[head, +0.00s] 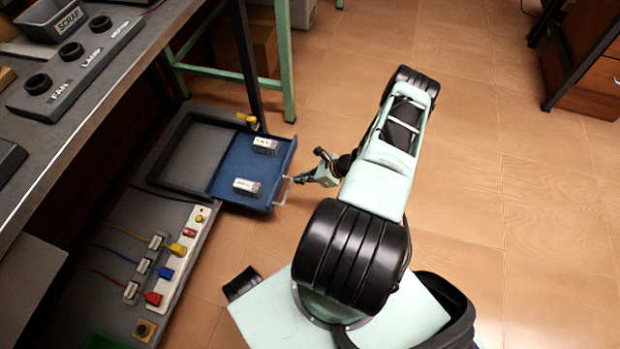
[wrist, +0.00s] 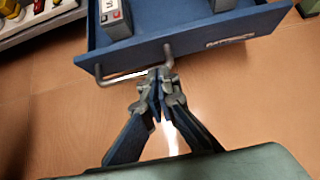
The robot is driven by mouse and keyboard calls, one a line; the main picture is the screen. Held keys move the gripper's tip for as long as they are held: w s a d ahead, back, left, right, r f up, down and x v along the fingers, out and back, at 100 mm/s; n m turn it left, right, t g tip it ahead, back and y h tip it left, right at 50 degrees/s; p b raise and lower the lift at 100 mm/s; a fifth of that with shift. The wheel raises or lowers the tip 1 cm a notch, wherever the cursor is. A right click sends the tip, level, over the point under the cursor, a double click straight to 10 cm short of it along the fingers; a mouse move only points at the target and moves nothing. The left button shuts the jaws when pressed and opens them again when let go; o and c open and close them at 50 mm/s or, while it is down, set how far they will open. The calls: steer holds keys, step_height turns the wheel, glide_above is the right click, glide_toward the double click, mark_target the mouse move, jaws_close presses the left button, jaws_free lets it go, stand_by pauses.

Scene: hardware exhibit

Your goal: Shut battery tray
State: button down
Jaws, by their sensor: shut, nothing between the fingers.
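The battery tray (head: 228,166) is a blue open-topped drawer standing out of a dark grey housing (head: 184,168). Two grey and white batteries (head: 247,186) (head: 264,146) lie apart in it. The tray's blue front, with a label, crosses the top of the wrist view (wrist: 190,36). A pale bar handle (head: 284,191) sticks out from this front. It also shows in the wrist view (wrist: 125,75). My gripper (wrist: 161,76) is shut and empty, with its fingertips at the right end of the handle. I cannot tell whether they touch it. The head view shows my gripper (head: 300,179) outside the front.
A panel with coloured plugs and cables (head: 185,250) lies left of the tray's front. The workbench (head: 95,105) overhangs at the left. A green table leg (head: 287,75) and a yellow item (head: 246,119) are by the tray's far side. Open floor (head: 510,170) lies to the right.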

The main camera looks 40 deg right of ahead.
mark_target(281, 179)
steer(key=shift+w+a+f+b, duration=0.15)
steer(key=shift+w+a+b, duration=0.05)
steer(key=shift+w+a, duration=0.6)
steer(key=shift+w+a+f+b, duration=0.1)
steer(key=shift+w+a+b, duration=0.1)
steer(key=shift+w+a, duration=0.6)
steer(key=shift+w+d, duration=0.15)
steer(key=shift+d, duration=0.05)
